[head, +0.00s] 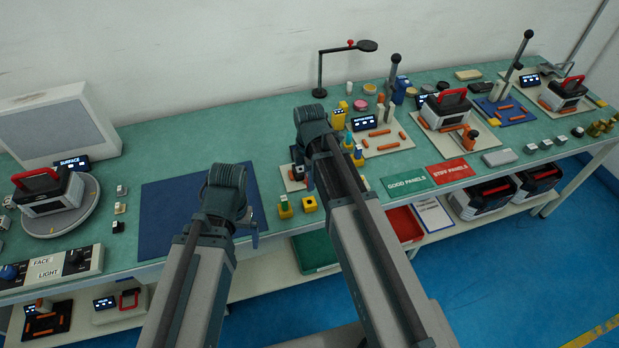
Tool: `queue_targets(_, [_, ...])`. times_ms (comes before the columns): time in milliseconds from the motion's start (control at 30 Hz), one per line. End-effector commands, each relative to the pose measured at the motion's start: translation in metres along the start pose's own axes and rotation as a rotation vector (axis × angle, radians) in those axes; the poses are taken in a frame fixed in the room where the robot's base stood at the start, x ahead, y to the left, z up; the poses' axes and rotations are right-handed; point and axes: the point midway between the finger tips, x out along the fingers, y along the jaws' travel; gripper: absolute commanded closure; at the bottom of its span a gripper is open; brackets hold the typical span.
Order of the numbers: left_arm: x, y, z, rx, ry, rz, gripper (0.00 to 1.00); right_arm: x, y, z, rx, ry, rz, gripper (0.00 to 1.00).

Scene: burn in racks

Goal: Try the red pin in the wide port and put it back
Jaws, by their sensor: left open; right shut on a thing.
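My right gripper (308,180) reaches down beside a small pale board (290,184) near the middle of the bench. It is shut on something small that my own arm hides. I cannot make out a red pin. Which thing has the wide port is too small to tell. My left gripper (254,238) is open over the front edge of the dark blue mat (175,205), with nothing seen in it.
Blue-and-yellow pegs (358,156) stand close to the right of my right arm. Green (408,181) and red (451,171) panel signs lie right. The blue mat is mostly clear.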

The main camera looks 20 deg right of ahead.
Motion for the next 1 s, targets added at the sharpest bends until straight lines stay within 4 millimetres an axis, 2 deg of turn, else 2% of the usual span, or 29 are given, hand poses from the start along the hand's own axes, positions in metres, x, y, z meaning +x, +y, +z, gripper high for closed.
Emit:
queue_targets(33, [0.007, 0.001, 0.0, 0.0, 0.0, 0.0, 0.0, 0.007, 0.0, 0.0, 0.0, 0.0, 0.0, 1.0])
queue_targets(600, [0.049, 0.005, -0.003, 0.0, 0.0, 0.0, 0.0, 0.049, 0.0, 0.0, 0.0, 0.0, 0.0, 1.0])
queue_targets(1000, [0.053, 0.005, -0.003, 0.0, 0.0, 0.0, 0.0, 0.053, 0.0, 0.0, 0.0, 0.0, 0.0, 1.0])
